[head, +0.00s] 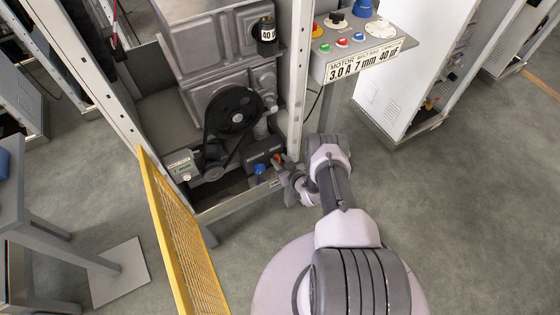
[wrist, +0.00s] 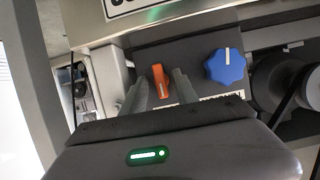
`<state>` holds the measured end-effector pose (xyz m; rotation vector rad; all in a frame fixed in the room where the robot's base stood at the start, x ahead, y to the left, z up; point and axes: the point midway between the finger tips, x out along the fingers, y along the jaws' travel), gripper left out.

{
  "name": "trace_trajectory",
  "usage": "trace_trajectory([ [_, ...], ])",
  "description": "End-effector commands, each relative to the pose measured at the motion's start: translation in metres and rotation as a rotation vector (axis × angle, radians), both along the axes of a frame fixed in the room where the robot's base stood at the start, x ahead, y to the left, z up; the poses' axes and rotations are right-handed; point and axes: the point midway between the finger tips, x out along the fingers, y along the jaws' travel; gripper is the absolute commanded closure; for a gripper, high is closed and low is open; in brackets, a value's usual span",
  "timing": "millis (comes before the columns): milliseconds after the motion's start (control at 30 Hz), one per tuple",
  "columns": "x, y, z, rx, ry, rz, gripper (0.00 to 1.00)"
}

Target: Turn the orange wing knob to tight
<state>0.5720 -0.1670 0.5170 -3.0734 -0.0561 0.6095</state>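The orange wing knob (wrist: 160,80) sits on a dark panel in the wrist view, its wing nearly upright and tilted slightly. In the head view the orange knob (head: 276,158) is a small spot beside the gripper. My gripper (wrist: 158,90) is open, with one finger on each side of the knob. A narrow gap shows at the left finger; the right finger is very close, and I cannot tell if it touches. A pale label under the knobs is mostly hidden by the right finger and gripper body, so no tight mark is readable.
A blue lobed knob (wrist: 226,66) with a white pointer mark is just right of the gripper. A black belt pulley (head: 234,109) and motor housing stand behind. A grey frame post (head: 300,75) and yellow mesh guard (head: 182,235) flank the space. Floor at right is clear.

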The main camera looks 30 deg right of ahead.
Motion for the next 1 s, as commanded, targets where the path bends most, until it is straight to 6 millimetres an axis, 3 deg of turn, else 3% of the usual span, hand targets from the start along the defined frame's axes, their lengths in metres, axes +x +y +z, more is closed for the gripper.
trace_trajectory([
  [267,-0.010,0.000,0.006,0.001,0.003,0.000,0.65],
  [367,-0.030,-0.001,0.016,0.002,0.004,-0.002,0.65],
  [700,-0.124,-0.006,0.056,0.003,0.003,-0.006,0.65],
  [833,-0.148,-0.007,0.064,0.002,0.001,-0.003,0.65],
  [1000,-0.161,-0.006,0.067,0.001,0.000,0.000,0.65],
])
